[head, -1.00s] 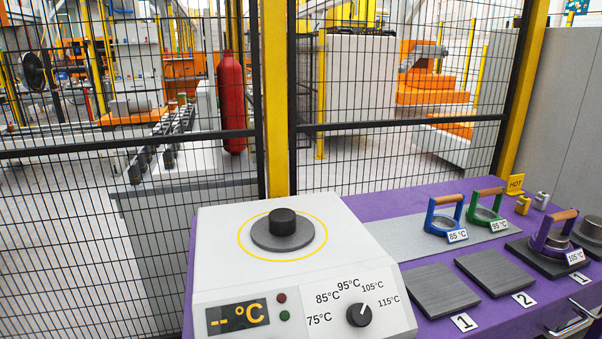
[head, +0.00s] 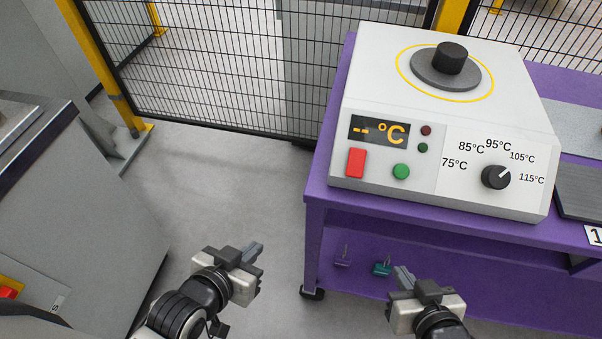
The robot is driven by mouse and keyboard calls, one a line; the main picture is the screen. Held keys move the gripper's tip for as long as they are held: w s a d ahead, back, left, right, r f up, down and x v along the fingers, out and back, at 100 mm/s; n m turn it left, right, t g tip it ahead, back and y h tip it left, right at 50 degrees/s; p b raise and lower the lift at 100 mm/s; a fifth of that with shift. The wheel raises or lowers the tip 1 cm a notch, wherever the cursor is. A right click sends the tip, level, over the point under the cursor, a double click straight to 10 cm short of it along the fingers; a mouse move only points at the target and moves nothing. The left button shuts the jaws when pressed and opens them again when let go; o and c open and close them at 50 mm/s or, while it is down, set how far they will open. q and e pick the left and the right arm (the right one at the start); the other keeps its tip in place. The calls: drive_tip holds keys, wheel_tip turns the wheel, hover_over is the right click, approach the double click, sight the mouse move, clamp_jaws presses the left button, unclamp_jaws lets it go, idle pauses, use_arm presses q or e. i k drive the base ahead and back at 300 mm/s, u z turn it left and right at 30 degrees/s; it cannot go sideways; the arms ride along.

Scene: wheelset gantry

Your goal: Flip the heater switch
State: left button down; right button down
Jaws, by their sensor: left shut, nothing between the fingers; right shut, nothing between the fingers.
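The heater is a white box (head: 380,80) on the purple table. Its sloped front carries a red switch (head: 356,163) at lower left, a green button (head: 401,172), a display (head: 379,131) reading "-- °C", two small dark lamps and a black dial (head: 496,177) with temperature marks. A black knob on a grey disc (head: 446,68) sits on top. My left gripper (head: 256,250) is shut and empty, over the floor left of the table. My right gripper (head: 402,274) is shut and empty, in front of the table, below the heater's front. Neither touches the heater.
A grey cabinet (head: 70,210) stands at left. Black mesh fence (head: 200,60) runs behind. Floor (head: 230,180) between cabinet and table is clear.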

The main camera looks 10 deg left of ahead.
sight(356, 156)
drive_tip(key=u, duration=1)
drive_tip(key=k, duration=1.1)
drive_tip(key=z, duration=1.05)
drive_tip(key=i, duration=0.55)
